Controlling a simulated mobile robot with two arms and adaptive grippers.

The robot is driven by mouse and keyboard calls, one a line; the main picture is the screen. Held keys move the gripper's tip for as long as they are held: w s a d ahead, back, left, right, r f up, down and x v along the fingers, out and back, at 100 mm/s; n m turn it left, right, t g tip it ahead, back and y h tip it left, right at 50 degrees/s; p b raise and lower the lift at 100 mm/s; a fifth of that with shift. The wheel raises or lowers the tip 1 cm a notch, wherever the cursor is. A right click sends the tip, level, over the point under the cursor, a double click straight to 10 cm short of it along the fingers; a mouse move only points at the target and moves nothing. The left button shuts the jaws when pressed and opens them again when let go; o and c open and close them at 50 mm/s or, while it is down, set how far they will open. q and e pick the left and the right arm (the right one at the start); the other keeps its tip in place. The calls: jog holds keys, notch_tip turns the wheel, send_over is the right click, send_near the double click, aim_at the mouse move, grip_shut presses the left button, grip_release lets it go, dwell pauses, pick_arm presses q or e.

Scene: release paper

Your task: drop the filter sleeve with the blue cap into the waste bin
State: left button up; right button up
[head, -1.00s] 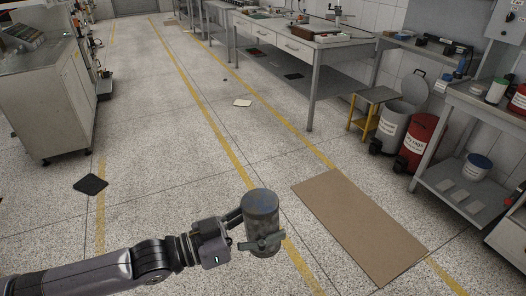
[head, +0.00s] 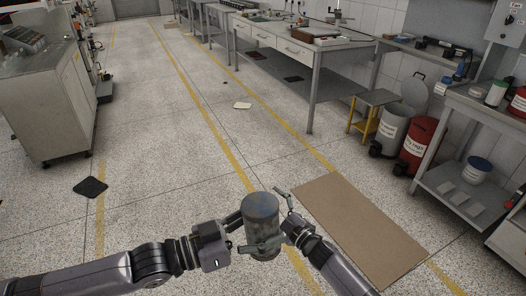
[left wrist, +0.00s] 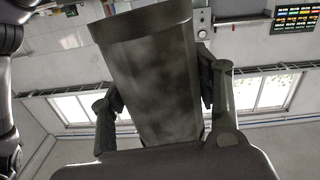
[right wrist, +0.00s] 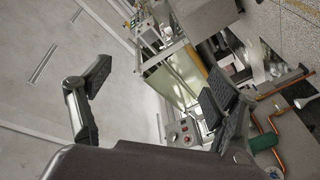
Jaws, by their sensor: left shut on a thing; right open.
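A worn grey cylinder with a dull bluish top, apparently the filter sleeve (head: 262,215), stands upright in my left gripper (head: 261,246). In the left wrist view the sleeve (left wrist: 155,75) is between the two fingers (left wrist: 165,105). My right gripper (head: 287,213) is open just to the right of the sleeve; I cannot tell whether it touches it. The right wrist view shows its fingers (right wrist: 155,95) wide apart with nothing between them. At the right stand a grey bin (head: 393,131) with its lid raised and a red bin (head: 416,146); their labels are hard to read.
A brown sheet (head: 360,232) lies on the floor right of my grippers. A yellow-legged stool (head: 374,97) stands beside the grey bin. A steel bench (head: 450,185) holds a white blue-lidded tub (head: 477,169) on its lower shelf. The middle floor is mostly clear.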

jog(key=s+a+r+n+g+y, duration=0.1)
jog(key=a+r+n+g+y, duration=0.3)
jog(key=r, duration=0.6)
jog(key=s+a+r+n+g+y, duration=0.1)
jog(key=a+r+n+g+y, duration=0.15)
jog(key=a+r+n, duration=0.4)
jog(key=s+a+r+n+g+h, duration=0.1)
jog(key=s+a+r+n+g, duration=0.1)
jog(key=s+r+n+g, duration=0.45)
jog(key=s+a+r+n+g+h, duration=0.1)
jog(key=s+a+r+n+g, duration=0.3)
jog(key=r+n, duration=0.4)
pick_arm(q)
jog(key=shift+r, duration=0.1)
pick_arm(e)
notch_tip(320, 180, up, 5)
jog(key=n+t+h, duration=0.4)
jog(key=n+h, duration=0.4)
jog(key=h, duration=0.9)
send_over(262, 204)
notch_tip(262, 204, down, 12)
jog(key=shift+f, duration=0.1)
